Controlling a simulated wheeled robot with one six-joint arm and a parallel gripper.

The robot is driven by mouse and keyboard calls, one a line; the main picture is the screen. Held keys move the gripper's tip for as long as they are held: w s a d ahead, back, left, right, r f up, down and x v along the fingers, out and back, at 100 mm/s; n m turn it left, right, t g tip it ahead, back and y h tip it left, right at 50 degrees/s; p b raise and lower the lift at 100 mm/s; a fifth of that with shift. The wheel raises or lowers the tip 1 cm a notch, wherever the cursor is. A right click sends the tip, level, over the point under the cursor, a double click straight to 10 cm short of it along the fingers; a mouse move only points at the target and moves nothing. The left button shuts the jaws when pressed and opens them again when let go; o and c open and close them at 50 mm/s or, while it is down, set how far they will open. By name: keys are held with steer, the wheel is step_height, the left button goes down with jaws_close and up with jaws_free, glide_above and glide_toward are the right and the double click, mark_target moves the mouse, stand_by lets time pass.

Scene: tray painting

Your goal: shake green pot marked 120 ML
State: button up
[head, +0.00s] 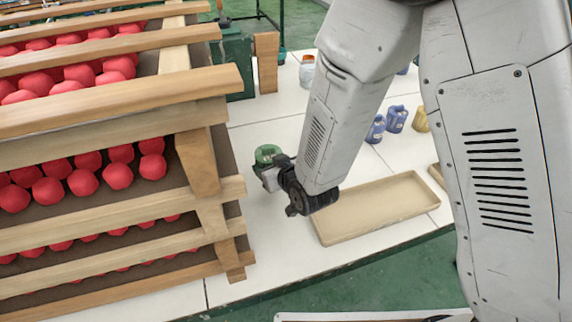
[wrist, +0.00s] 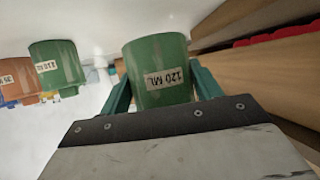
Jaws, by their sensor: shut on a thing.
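The green pot marked 120 ML (wrist: 160,62) is between the two teal fingers of my gripper (wrist: 163,90) in the wrist view, and its label faces the camera. My gripper is shut on it. In the head view the pot's green top (head: 267,153) shows at the end of my arm, just right of the wooden rack. The fingers are mostly hidden there behind my wrist. The pot looks held close above the white table, but I cannot tell the exact gap.
A wooden rack (head: 120,105) with several red pieces fills the left. A shallow beige tray (head: 405,222) lies to the right of my wrist. Blue pots (head: 396,118) and a yellow pot (head: 421,119) stand behind it. Another green pot (wrist: 57,64) and an orange pot (wrist: 18,80) show in the wrist view.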

steer(key=d, duration=0.6)
steer(key=shift+d, duration=0.35)
steer(key=a, duration=0.6)
steer(key=shift+a, duration=0.35)
steer(key=d, duration=0.3)
steer(key=shift+d, duration=0.25)
steer(key=shift+a, duration=0.1)
